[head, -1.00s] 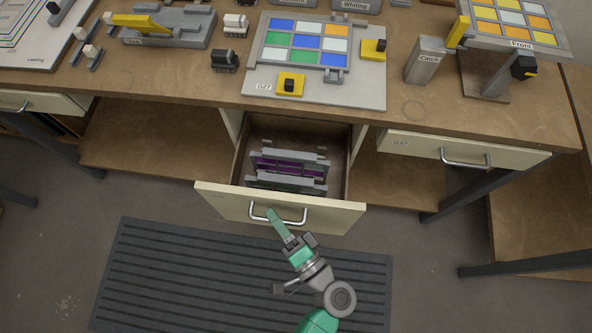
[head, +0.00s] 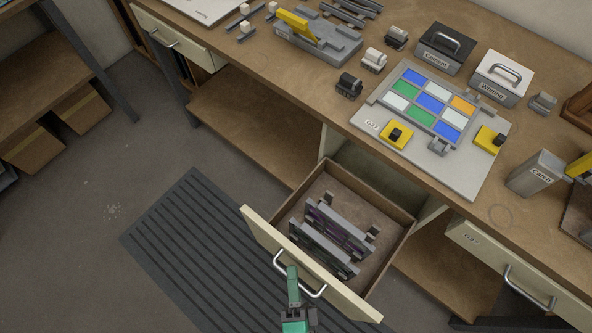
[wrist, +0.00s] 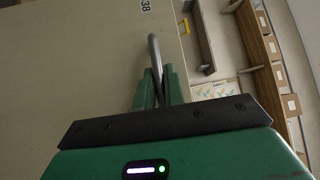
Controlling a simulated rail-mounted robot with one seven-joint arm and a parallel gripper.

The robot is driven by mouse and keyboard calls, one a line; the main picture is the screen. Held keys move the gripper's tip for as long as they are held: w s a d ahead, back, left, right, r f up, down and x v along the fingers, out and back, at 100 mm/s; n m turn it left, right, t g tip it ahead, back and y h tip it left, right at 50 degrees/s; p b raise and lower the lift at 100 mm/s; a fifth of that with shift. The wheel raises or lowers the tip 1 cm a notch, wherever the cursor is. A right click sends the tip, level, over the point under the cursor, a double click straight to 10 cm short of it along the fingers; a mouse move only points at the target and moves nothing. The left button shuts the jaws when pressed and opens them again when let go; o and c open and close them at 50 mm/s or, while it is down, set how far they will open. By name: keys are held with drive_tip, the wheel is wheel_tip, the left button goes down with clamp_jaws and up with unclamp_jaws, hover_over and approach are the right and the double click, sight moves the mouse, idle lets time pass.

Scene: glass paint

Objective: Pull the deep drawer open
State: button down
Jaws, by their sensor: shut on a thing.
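The deep drawer (head: 262,234) stands pulled out from under the workbench in the head view, with its cream front toward me. Inside it, several grey-framed panels (head: 338,226) stand in a rack, and the drawer floor beside them is bare. Its metal bar handle (head: 318,292) is on the front face. My gripper (head: 293,272) is at the left part of this handle, shut on it. In the wrist view my green fingers (wrist: 160,88) close around the handle bar (wrist: 154,52), beside the cream drawer front (wrist: 75,75).
A G27 board with coloured glass panes (head: 385,121) lies on the bench above. Another closed drawer (head: 490,262) is at the right. A dark ribbed mat (head: 190,240) covers the floor at left. Open shelves (head: 250,125) flank the drawer.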

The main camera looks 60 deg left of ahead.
drive_tip(key=c, duration=1.5)
unclamp_jaws()
drive_tip(key=shift+d, duration=0.1)
drive_tip(key=v, duration=0.7)
drive_tip(key=shift+s+d+p, duration=0.15)
drive_tip(key=shift+d+p, duration=0.15)
